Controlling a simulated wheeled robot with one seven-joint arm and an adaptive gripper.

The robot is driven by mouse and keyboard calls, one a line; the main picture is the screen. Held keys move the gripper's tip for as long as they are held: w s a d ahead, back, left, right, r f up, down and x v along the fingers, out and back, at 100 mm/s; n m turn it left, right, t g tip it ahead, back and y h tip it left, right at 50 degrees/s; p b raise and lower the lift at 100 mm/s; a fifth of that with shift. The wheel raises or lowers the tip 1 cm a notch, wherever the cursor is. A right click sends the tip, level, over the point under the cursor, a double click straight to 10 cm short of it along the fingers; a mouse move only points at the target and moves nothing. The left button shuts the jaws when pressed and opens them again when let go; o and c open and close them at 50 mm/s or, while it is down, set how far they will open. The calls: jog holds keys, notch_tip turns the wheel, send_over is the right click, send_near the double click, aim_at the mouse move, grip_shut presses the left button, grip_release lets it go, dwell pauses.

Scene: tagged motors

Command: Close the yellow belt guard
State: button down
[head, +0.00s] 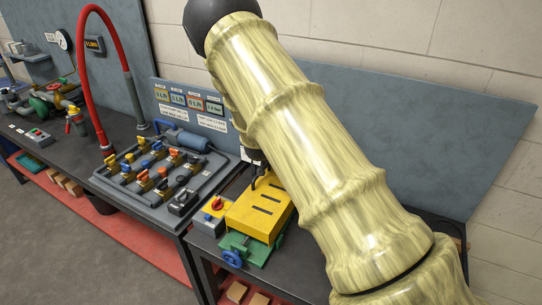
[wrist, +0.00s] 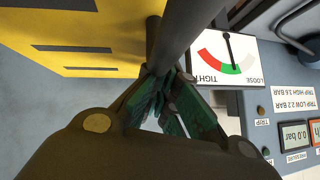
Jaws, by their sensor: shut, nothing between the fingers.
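The yellow belt guard (head: 259,211) is a box-like cover with dark slots, standing on the bench over a green base in the head view. Its slotted face (wrist: 75,42) fills the upper left of the wrist view. I cannot tell whether it is fully down. My gripper (wrist: 172,98) is shut, its green pads close together, with nothing held. A dark grey bar (wrist: 185,32) rises just beyond the fingertips, beside the guard; whether they touch is unclear. In the head view, my arm hides the guard's right side and much of my gripper.
A valve manifold (head: 150,185) lies to the left. A TIGHT/LOOSE gauge (wrist: 228,60) and panel displays (wrist: 294,136) show behind my gripper.

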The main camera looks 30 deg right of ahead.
jog(key=shift+a+f, duration=0.15)
jog(key=shift+f, duration=0.15)
dwell(0.4)
